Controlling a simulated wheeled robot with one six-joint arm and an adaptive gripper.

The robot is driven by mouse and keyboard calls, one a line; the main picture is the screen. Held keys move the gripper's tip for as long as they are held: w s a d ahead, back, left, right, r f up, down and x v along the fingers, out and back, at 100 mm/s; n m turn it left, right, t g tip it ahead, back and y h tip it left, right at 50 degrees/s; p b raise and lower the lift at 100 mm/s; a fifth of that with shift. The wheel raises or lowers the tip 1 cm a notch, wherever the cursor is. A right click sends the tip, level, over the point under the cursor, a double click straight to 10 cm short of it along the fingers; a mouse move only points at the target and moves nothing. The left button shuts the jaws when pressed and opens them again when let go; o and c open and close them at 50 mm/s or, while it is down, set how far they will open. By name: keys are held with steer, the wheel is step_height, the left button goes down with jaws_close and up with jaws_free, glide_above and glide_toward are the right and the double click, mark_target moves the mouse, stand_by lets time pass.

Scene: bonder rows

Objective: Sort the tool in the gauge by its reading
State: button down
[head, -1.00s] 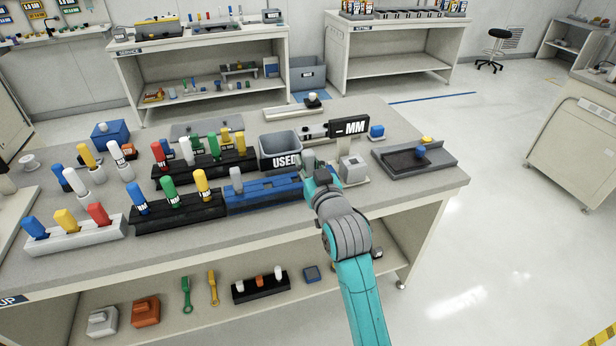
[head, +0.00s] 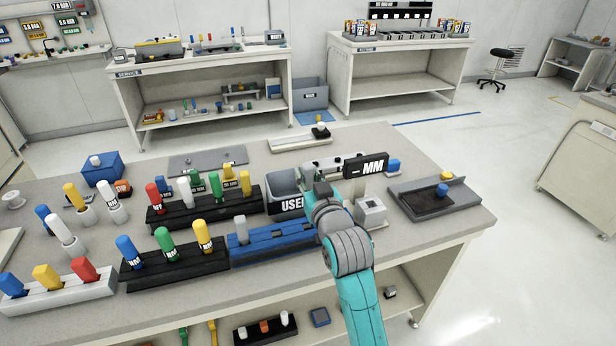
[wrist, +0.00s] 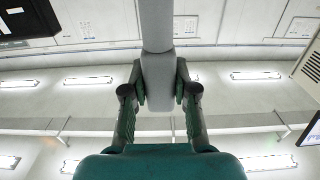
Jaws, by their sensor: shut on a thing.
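My gripper (wrist: 158,95) is shut on a grey tool (wrist: 157,70), which runs up between its fingers in the wrist view. In the head view my gripper (head: 322,192) is over the bench, right of the USED bin (head: 283,184); the tool is hard to make out there. The gauge display (head: 366,167) reads "_ MM", with no number legible. Part of the gauge (head: 330,163) behind my gripper is hidden. A blue rack (head: 275,243) left of my gripper holds one grey-topped tool (head: 241,229).
Black racks (head: 175,268) (head: 206,208) and a white rack (head: 62,288) hold coloured tools at the left. A grey tray (head: 430,200) with a blue knob lies at the right. A small grey block (head: 371,210) stands close right of my gripper.

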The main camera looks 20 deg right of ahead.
steer(key=shift+f, duration=3.2)
steer(key=shift+f, duration=0.85)
steer(key=shift+f, duration=0.35)
steer(key=shift+f, duration=1.4)
steer(key=c, duration=0.8)
jaws_free()
steer(key=shift+s+f, duration=0.1)
steer(key=s, duration=1.2)
